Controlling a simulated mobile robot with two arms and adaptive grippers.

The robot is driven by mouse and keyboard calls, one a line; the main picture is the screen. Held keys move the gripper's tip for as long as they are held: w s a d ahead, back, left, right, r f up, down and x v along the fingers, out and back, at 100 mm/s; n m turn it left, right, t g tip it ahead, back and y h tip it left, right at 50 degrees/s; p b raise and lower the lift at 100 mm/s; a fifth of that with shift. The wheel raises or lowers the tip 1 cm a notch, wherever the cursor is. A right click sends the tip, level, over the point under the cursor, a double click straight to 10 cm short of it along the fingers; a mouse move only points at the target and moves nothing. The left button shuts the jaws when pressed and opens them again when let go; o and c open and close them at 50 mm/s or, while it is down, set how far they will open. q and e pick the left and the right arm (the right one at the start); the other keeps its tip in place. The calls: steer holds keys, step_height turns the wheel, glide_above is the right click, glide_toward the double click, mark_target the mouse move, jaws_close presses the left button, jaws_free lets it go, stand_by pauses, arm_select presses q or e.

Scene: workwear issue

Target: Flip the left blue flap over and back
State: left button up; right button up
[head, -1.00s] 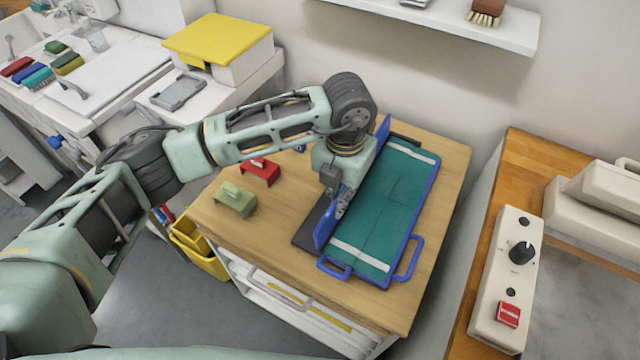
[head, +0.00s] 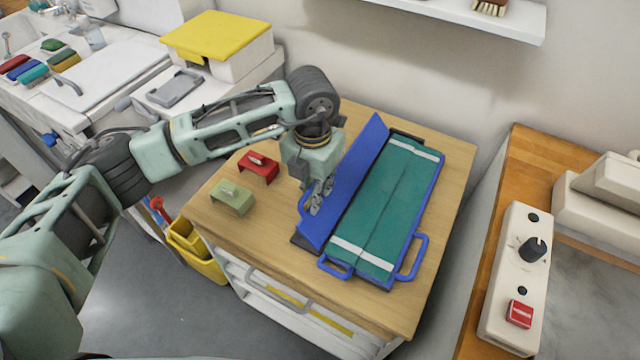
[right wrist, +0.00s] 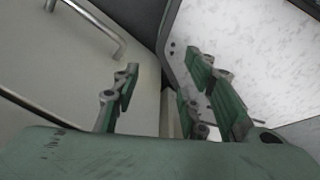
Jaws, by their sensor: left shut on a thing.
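The left blue flap (head: 353,172) belongs to a blue folding frame (head: 424,207) on the wooden table. It is tilted up and leans out to the left, its long right edge along the frame. My left gripper (head: 318,203) is shut on the flap's left edge, near its blue handle, and partly hides it. A folded teal garment (head: 387,205) with white bands lies flat on the frame, uncovered by the flap. My right gripper (right wrist: 165,92) shows only in the right wrist view. Its fingers are apart with nothing between them, away from the frame.
A counter with a control panel (head: 516,280) stands at the right. A yellow bin (head: 190,250) sits below left.

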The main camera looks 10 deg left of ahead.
arm_select(q)
steer(key=shift+o, duration=0.8)
steer(key=shift+w+a+f+b, duration=0.3)
steer(key=shift+a+f+b, duration=0.2)
steer(key=shift+f, duration=0.05)
steer(key=shift+w+a+f+b, duration=0.3)
steer(key=shift+a+f+b, duration=0.15)
steer(key=shift+f+b, duration=0.05)
steer(key=shift+w+a+f+b, duration=0.25)
steer(key=shift+a+f+b, duration=0.05)
steer(key=shift+f+b, duration=0.4)
steer(key=shift+w+a+f, duration=0.15)
steer(key=shift+f, duration=0.15)
steer(key=shift+c, duration=0.8)
steer(key=shift+a+f+b, duration=0.25)
steer(key=shift+f+b, duration=0.75)
steer(key=shift+b, duration=0.1)
steer(key=shift+c, duration=0.8)
steer(key=shift+o, duration=0.5)
steer(key=shift+s+d+f+b, duration=0.1)
steer(key=shift+s+f+b, duration=0.1)
steer(key=shift+f+b, duration=0.35)
steer(key=shift+s+d+f+b, duration=0.15)
steer(key=shift+f+b, duration=0.15)
steer(key=shift+f, duration=0.3)
steer(key=shift+c, duration=0.2)
steer(key=o, duration=0.3)
steer(key=shift+o, duration=0.7)
steer(key=shift+d, duration=0.1)
